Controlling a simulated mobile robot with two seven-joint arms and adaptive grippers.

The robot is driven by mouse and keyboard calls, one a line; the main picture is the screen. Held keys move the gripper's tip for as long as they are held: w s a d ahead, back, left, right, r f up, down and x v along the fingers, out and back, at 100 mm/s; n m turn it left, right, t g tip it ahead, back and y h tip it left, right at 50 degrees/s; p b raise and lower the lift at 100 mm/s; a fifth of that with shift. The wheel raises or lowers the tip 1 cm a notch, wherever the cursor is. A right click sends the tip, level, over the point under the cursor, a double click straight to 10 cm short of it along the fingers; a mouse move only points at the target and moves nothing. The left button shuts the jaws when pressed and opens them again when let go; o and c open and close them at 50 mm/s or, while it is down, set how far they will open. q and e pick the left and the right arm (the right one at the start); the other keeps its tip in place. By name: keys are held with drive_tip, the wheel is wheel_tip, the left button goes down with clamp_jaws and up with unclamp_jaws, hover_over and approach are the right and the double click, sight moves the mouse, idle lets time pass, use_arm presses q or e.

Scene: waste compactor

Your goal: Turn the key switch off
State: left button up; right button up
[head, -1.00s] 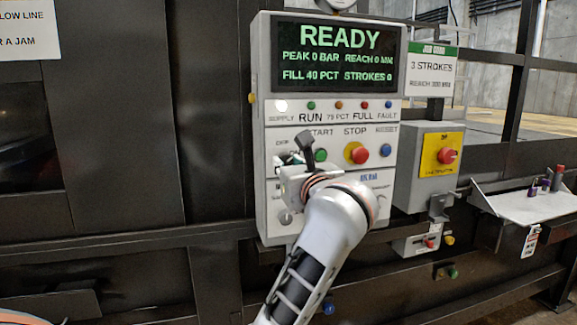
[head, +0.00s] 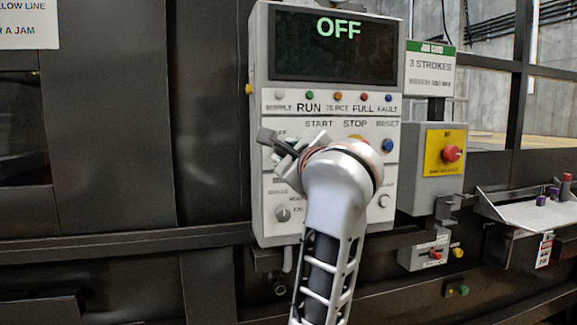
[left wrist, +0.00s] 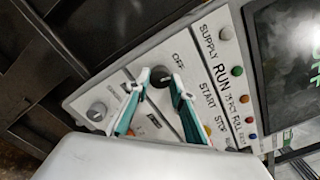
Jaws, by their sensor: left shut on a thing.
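The control box (head: 258,130) is a tall pale panel, and its screen (head: 335,55) reads OFF. The key switch (left wrist: 160,76) shows in the left wrist view as a dark knob beside the OFF label, between my fingertips. My left gripper (head: 283,148) is at the panel's left side, below the lamp row, shut on the key switch; it also shows in the left wrist view (left wrist: 160,82). In the head view the gripper and wrist hide the switch and most of the START and STOP buttons. My right gripper is in neither current view.
A grey knob (head: 283,213) sits below my gripper and a blue RESET button (head: 388,146) to its right. A yellow-backed red emergency button (head: 452,153) is on a separate box. A shelf (head: 530,212) with small items projects at the right.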

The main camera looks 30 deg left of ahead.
use_arm(q)
drive_tip(key=shift+f+n+b, duration=0.2)
drive_tip(key=shift+n+b, duration=0.4)
drive_tip(key=shift+n, duration=0.3)
drive_tip(key=shift+r+n, duration=0.1)
drive_tip(key=shift+n, duration=0.3)
use_arm(e)
drive_tip(key=shift+w+d+f+t, duration=0.1)
drive_tip(key=shift+w+d+t, duration=0.25)
drive_tip(key=shift+w, duration=0.3)
use_arm(q)
drive_tip(key=shift+r, duration=0.1)
use_arm(e)
drive_tip(key=shift+w, duration=0.2)
drive_tip(key=shift+s, duration=0.1)
use_arm(q)
drive_tip(key=o, duration=1.1)
drive_tip(key=shift+o, duration=0.2)
drive_tip(key=r, duration=0.8)
drive_tip(key=shift+d+r, duration=0.2)
drive_tip(key=shift+r, duration=0.2)
drive_tip(key=shift+a+r, duration=0.15)
drive_tip(key=shift+r, duration=0.5)
use_arm(e)
drive_tip(key=shift+s, duration=0.15)
